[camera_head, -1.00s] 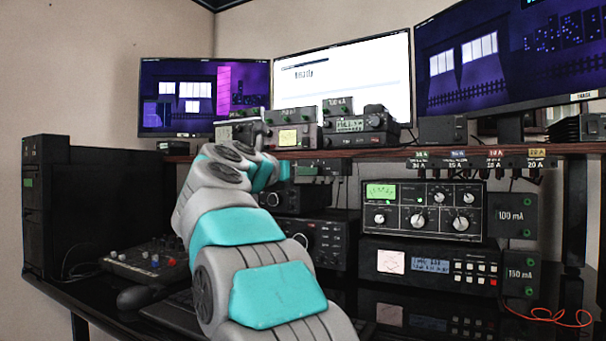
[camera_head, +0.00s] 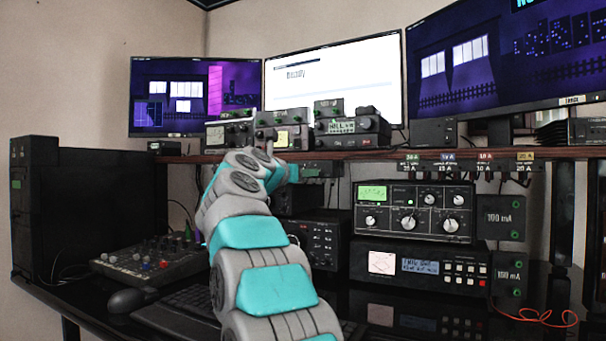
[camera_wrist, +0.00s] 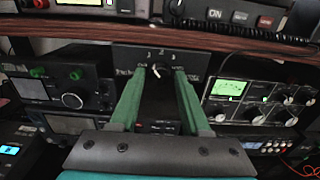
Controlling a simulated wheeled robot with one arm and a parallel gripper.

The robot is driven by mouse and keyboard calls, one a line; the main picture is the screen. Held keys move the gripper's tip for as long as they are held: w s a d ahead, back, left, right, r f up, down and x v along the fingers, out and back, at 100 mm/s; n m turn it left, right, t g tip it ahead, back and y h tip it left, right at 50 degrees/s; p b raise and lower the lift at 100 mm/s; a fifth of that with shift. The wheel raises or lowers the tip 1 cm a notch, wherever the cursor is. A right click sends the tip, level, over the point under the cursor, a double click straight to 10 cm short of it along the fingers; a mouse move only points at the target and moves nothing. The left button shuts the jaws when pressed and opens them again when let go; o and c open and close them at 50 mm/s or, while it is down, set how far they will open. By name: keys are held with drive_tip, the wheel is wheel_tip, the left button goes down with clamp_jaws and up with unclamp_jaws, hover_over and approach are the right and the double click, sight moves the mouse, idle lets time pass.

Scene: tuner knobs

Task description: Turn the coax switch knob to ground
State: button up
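The coax switch appears to be the dark panel (camera_wrist: 185,57) under the wooden shelf in the wrist view. A knob with a white pointer (camera_wrist: 157,71) sits at its middle, ringed by small white labels that are too blurred to read fully. The pointer slants, its exact setting unclear. My gripper (camera_wrist: 160,74) has two green fingers spread apart, one to each side of the knob in the picture. Nothing is held between them. I cannot tell whether the fingertips reach the knob.
The wooden shelf edge (camera_wrist: 225,37) runs just above the switch. A mixer (camera_head: 150,258) and keyboard (camera_head: 185,312) lie on the desk.

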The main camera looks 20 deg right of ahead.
clamp_jaws()
drive_tip(key=shift+r+n+p, duration=0.15)
drive_tip(key=shift+n+p, duration=3.6)
drive_tip(key=shift+n, duration=0.25)
drive_tip(key=shift+o, duration=1.6)
unclamp_jaws()
